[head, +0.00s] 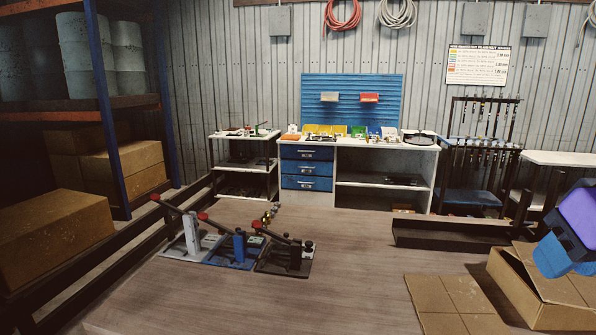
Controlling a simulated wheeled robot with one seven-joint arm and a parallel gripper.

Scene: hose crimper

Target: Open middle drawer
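A workbench (385,146) with a white top stands against the far wall in the head view. Its left part holds a stack of three blue drawers with light handles. The middle drawer (298,170) sits between the top drawer (293,153) and the bottom drawer (296,184). All three look shut, with their fronts flush. A blue and purple part of my arm shows at the right edge, far from the drawers. No gripper fingers can be made out, so my gripper is not in view.
A large wooden table (330,290) fills the foreground, in front of the workbench. Several lever tools (238,250) stand on it. An open cardboard box (545,292) and a dark tray (450,233) are at right. A shelf cart (243,170) stands left of the drawers.

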